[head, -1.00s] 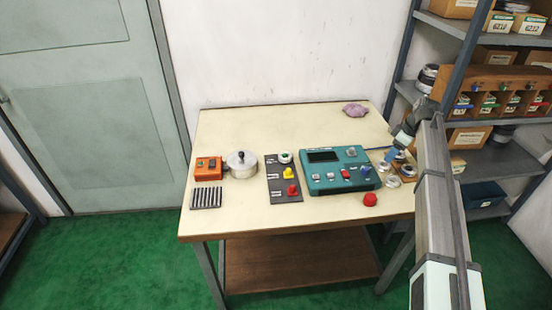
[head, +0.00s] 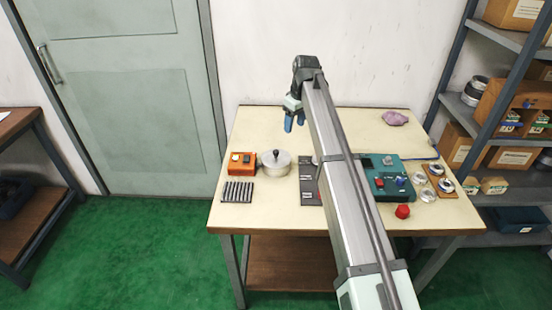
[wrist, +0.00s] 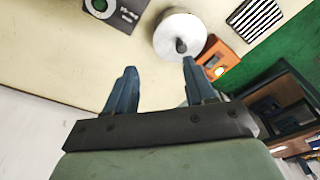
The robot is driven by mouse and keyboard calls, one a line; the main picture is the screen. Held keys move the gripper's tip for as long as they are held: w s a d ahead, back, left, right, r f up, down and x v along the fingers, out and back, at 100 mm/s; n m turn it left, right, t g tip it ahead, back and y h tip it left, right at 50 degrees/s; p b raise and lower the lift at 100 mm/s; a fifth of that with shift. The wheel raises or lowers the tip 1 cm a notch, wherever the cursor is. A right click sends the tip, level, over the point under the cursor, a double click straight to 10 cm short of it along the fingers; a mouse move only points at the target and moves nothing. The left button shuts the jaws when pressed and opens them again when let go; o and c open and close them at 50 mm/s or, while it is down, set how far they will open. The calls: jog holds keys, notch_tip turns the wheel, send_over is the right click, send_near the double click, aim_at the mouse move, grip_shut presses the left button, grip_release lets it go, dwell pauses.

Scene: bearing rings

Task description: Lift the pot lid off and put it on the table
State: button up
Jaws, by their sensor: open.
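The pot (head: 273,171) is a silvery metal pot standing on the table (head: 262,208), left of the middle. Its lid (head: 275,157) with a dark knob sits on it. The lid also shows from above in the wrist view (wrist: 170,32), near the top, beyond my gripper's fingers. My gripper (head: 294,122) is over the back part of the table, up and to the right of the pot in the head view. In the wrist view, its two blue fingers (wrist: 158,84) are apart with nothing between them.
An orange box (head: 241,163) stands close left of the pot, with a dark ribbed block (head: 238,192) in front. A dark panel (head: 309,188) and teal console (head: 392,177) lie to the right, partly behind my arm. A purple cloth (head: 395,118) lies at the back right.

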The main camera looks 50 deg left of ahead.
jog(key=s+a, duration=0.2)
jog(key=s, duration=0.1)
send_over(276, 151)
jog(key=d, duration=0.1)
jog(key=f, duration=0.7)
jog(key=shift+w+d+f, duration=0.1)
jog(key=shift+w+f, duration=0.1)
jog(key=shift+w, duration=0.05)
jog(key=shift+s+a+f, duration=0.1)
jog(key=shift+a+f, duration=0.1)
jog(key=shift+f, duration=0.7)
jog(key=shift+s+a+f, duration=0.1)
jog(key=shift+a+f, duration=0.05)
jog(key=shift+f, duration=0.7)
jog(key=shift+s+a+f, duration=0.1)
jog(key=shift+a+f, duration=0.1)
jog(key=shift+f, duration=0.7)
grip_shut()
